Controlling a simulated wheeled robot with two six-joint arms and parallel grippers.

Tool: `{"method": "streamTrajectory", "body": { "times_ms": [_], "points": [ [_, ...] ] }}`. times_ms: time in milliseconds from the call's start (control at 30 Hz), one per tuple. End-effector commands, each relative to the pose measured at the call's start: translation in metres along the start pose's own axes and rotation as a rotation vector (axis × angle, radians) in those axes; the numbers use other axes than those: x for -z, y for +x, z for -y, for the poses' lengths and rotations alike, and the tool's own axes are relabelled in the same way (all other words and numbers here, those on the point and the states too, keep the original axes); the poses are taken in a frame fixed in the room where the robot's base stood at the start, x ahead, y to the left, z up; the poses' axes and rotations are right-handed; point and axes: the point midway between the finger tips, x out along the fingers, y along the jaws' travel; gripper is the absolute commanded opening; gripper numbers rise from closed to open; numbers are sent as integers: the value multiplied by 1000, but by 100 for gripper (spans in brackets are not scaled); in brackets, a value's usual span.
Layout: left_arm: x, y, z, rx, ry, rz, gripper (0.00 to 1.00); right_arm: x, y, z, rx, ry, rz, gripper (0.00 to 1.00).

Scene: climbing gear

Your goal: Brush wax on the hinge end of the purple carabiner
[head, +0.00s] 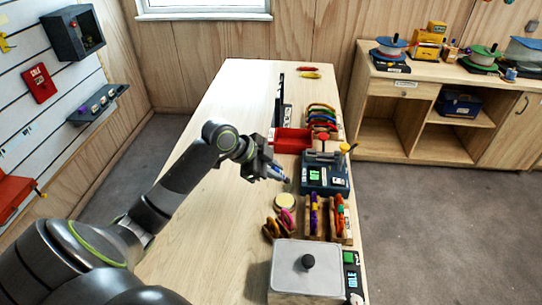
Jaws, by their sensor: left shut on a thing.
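My left gripper (268,169) is above the middle of the workbench, shut on a slim blue tool (278,175) that looks like a brush. The tool's dark tip points right and slightly down, apart from the things below. A round cream tin (285,201), which may hold the wax, sits on the bench below it. A purple carabiner (314,212) appears to stand in a wooden rack to the right of the tin. Its hinge end is too small to make out. My right gripper is not in view.
A blue-grey device (325,181) with a green display stands right of the gripper. A red tray (292,141) and a row of coloured carabiners (321,118) lie farther back. A grey lidded box (306,268) stands in front. The bench's left side (215,110) is clear.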

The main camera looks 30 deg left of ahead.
Motion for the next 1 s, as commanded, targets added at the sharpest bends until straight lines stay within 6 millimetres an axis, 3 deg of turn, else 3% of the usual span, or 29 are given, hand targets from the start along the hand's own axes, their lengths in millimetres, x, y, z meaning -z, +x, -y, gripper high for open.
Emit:
{"method": "streamTrajectory", "body": {
  "times_ms": [267,700,1000],
  "points": [
    [-5,8,-8,-5,16,-20,0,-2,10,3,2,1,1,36],
    [-32,41,-20,-4,14,-17,0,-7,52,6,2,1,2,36],
    [-34,44,-21,-4,14,-17,0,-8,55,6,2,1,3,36]
  ]
}}
